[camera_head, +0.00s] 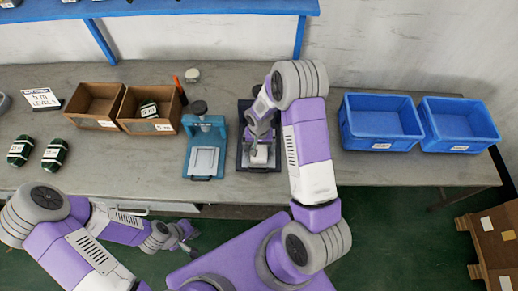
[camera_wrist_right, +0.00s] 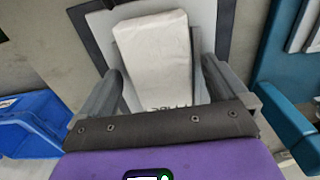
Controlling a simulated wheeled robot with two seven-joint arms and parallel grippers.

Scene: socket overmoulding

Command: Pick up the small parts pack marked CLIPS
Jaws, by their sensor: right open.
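A small white pack (camera_wrist_right: 155,60) lies on the plate of a dark-framed press-like stand and also shows in the head view (camera_head: 259,154). Dark lettering at its near end is partly hidden by my gripper, and I cannot read it. My right gripper (camera_wrist_right: 162,75) is open, with one finger on each side of the pack; I cannot tell whether either finger touches it. In the head view the right gripper (camera_head: 258,141) is over the stand, partly covering it. My left gripper (camera_head: 186,241) is in front of the bench, away from the pack; its jaws are too small to judge.
A blue press-like stand (camera_head: 205,135) is left of the dark one (camera_head: 242,160). Two brown boxes (camera_head: 112,122) and dark green packs (camera_head: 53,154) are further left. Two blue bins (camera_head: 380,137) stand at the right. A blue shelf (camera_head: 200,8) hangs above the bench.

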